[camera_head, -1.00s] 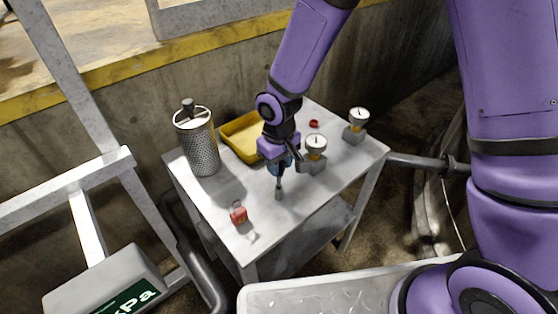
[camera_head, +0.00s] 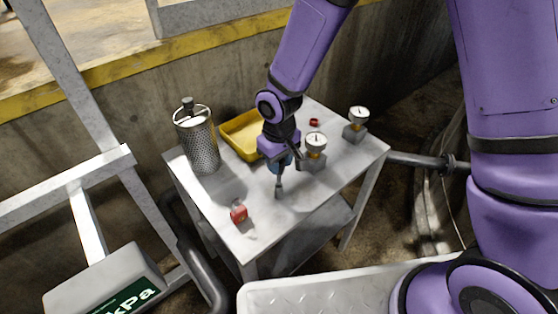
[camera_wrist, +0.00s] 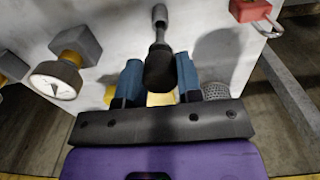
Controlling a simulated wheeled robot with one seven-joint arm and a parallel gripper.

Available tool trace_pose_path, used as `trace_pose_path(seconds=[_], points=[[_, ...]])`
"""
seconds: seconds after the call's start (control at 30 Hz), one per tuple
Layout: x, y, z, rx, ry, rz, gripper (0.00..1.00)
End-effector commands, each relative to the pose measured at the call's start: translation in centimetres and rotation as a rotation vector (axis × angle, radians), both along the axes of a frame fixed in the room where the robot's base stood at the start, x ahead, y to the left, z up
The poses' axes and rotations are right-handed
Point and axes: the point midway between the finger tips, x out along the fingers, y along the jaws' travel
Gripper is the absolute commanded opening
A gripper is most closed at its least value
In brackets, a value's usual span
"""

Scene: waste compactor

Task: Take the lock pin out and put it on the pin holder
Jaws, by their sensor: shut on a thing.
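My gripper (camera_head: 280,166) hangs over the front middle of the small grey table (camera_head: 306,204). In the wrist view its two blue fingers (camera_wrist: 159,72) are shut on the dark knob of the lock pin (camera_wrist: 160,48). The pin's thin stem runs away from the fingers to a thicker grey end. In the head view the pin (camera_head: 279,187) points down below the fingers, close to the tabletop. I cannot tell whether its end touches the table, and I cannot make out a separate pin holder.
A red padlock (camera_head: 238,212) lies near the table's front left corner. A perforated metal cylinder (camera_head: 200,148) stands at the left, with a yellow tray (camera_head: 240,147) behind my gripper. Two gauges (camera_head: 315,142), (camera_head: 358,116) and a small red ring (camera_head: 314,122) are to the right.

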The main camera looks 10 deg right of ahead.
Motion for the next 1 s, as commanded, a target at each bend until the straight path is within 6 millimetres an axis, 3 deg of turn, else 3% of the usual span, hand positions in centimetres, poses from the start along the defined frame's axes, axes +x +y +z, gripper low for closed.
trace_pose_path(seconds=[1.0], points=[[0.0,0.0,-1.4,0.0,0.0,0.0,0.08]])
